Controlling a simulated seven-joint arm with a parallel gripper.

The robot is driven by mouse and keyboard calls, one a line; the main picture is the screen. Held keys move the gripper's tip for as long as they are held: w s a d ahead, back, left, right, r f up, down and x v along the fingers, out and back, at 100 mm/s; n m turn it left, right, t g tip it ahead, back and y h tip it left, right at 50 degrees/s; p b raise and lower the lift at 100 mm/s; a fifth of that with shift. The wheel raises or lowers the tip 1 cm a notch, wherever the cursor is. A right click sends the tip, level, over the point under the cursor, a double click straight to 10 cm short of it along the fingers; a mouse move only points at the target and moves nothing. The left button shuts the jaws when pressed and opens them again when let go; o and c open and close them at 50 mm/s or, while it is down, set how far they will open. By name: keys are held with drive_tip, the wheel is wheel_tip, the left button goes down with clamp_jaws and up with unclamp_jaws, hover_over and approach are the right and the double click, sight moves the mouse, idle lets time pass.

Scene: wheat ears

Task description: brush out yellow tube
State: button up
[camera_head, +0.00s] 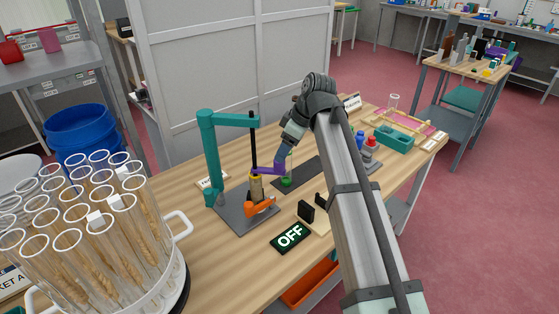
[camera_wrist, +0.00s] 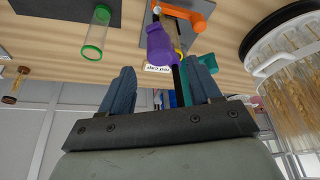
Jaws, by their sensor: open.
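The yellow tube (camera_head: 256,188) stands upright beneath the teal stand (camera_head: 211,150), with an orange clamp (camera_head: 262,205) at its lower part. A black rod (camera_head: 254,145) hangs from the stand's arm, above the tube. A purple handle (camera_head: 272,170) sticks out from near the tube's top. My gripper (camera_head: 285,146) is just above the handle's outer end. In the wrist view, the purple handle (camera_wrist: 160,45) lies ahead of my open fingers (camera_wrist: 162,78), near their middle line; no grip on it shows. The yellow tube is mostly hidden behind the handle there.
A green-rimmed clear tube (camera_wrist: 95,38) stands beside the stand. An OFF sign (camera_head: 290,236) and a black bracket (camera_head: 306,211) are in front. A rack of wheat-filled tubes (camera_head: 180,228) stands at left. A teal tray (camera_head: 393,138) is farther right.

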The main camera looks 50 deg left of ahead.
drive_tip(key=shift+x, duration=2.9)
clamp_jaws()
drive_tip(key=shift+r, duration=0.1)
